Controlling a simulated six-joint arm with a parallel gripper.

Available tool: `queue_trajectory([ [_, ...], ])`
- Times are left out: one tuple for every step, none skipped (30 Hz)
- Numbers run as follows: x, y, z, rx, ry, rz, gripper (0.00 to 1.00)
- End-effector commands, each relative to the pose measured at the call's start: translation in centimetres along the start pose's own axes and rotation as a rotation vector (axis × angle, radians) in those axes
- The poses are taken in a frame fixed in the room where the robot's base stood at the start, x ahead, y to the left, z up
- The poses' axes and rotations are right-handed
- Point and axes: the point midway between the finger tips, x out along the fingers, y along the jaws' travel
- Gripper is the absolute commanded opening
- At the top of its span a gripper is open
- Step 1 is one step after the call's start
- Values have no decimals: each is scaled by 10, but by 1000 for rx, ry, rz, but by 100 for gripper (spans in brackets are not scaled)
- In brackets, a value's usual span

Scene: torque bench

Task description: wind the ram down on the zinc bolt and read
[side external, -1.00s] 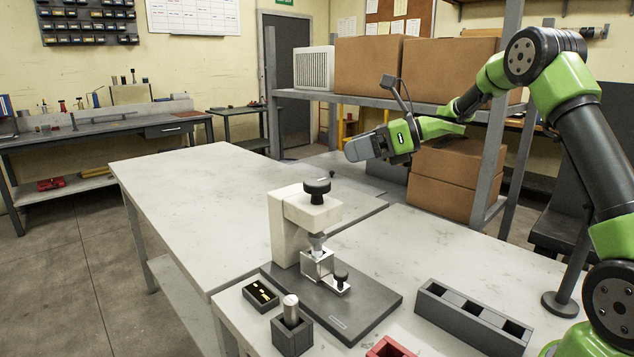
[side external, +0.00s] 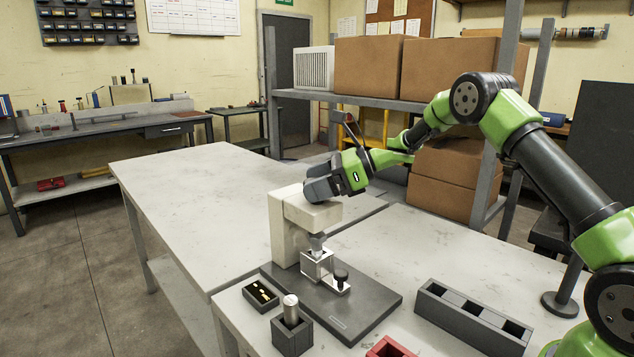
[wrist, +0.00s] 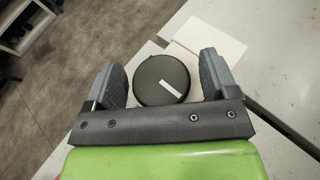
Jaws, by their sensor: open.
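A cream press (side external: 286,238) stands on a dark base plate (side external: 345,318). Its metal ram (side external: 317,243) points down at a bright metal block (side external: 317,266) with a small black knob (side external: 341,274) beside it. I cannot make out a bolt in the block. My gripper (side external: 319,190) is at the top of the press and hides the press's top knob in the side view. In the wrist view, the round black knob (wrist: 161,80) with a white mark lies between my open fingers (wrist: 162,64), with a gap visible on both sides.
A small black tray with brass-coloured pieces (side external: 262,293) and a dark holder (side external: 291,335) with a silver cylinder (side external: 291,307) stand front left. A grey three-pocket block (side external: 470,325) and a red bin (side external: 390,347) are front right. The table behind left (side external: 190,190) is clear.

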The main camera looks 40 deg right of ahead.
Motion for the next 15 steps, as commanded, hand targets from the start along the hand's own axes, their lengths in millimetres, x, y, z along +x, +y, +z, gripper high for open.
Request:
queue_trajectory([
  [0,0,0,0,0,0,79],
  [0,0,0,0,0,0,79],
  [0,0,0,0,0,0,79],
  [0,0,0,1,0,0,79],
  [0,0,0,1,0,0,79],
  [0,0,0,1,0,0,72],
  [0,0,0,1,0,0,66],
  [0,0,0,1,0,0,59],
  [0,0,0,1,0,0,49],
  [0,0,0,1,0,0,43],
  [0,0,0,1,0,0,36],
  [0,0,0,1,0,0,33],
  [0,0,0,1,0,0,33],
  [0,0,0,1,0,-1,33],
  [0,0,0,2,0,-2,33],
])
